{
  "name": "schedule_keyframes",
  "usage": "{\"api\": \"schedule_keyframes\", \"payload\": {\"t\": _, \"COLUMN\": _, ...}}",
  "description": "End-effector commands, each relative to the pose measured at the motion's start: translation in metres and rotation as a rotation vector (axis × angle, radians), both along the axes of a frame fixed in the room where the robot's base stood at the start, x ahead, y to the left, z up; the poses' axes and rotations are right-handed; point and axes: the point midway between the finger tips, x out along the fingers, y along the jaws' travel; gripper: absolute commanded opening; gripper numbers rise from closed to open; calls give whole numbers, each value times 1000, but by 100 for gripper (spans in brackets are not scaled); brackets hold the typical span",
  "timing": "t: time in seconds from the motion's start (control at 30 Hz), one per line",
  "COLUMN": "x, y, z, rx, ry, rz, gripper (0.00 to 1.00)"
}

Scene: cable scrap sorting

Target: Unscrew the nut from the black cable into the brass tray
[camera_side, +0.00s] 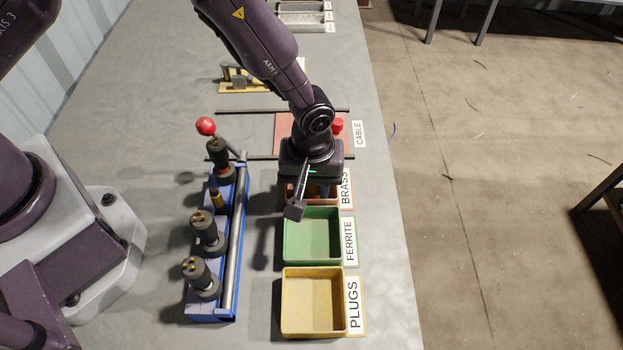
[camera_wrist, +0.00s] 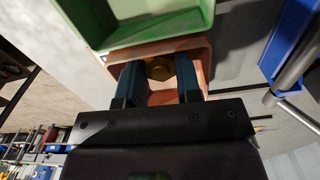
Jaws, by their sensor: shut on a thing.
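My gripper (camera_side: 318,188) is over the brass tray (camera_side: 291,203), the orange-red tray beside the BRASS label; its body hides most of that tray in the side view. In the wrist view, my blue fingers (camera_wrist: 160,76) are shut on a round brass-coloured nut (camera_wrist: 160,68), with the brass tray (camera_wrist: 204,56) around and below them. Several dark cable ends stand in the blue rack (camera_side: 213,308). The one at the far end (camera_side: 219,158) is beside a red-knobbed lever. I cannot tell which is the black cable.
The green FERRITE tray (camera_side: 286,238) and yellow PLUGS tray (camera_side: 282,320) stand nearer the camera and look empty. A red flat area by the CABLE label (camera_side: 360,134) lies behind my gripper. The bench's right edge is close to the labels.

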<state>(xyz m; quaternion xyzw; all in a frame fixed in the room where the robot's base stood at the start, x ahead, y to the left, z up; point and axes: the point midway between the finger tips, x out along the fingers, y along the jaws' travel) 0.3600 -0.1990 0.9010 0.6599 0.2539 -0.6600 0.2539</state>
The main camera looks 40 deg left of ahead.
Motion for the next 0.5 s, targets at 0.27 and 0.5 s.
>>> {"api": "schedule_keyframes", "payload": {"t": 0.27, "x": 0, "y": 0, "z": -3, "rx": -1, "ry": -1, "rz": 0, "gripper": 3}}
{"api": "schedule_keyframes", "payload": {"t": 0.5, "x": 0, "y": 0, "z": -2, "rx": 0, "ry": 0, "rz": 0, "gripper": 41}}
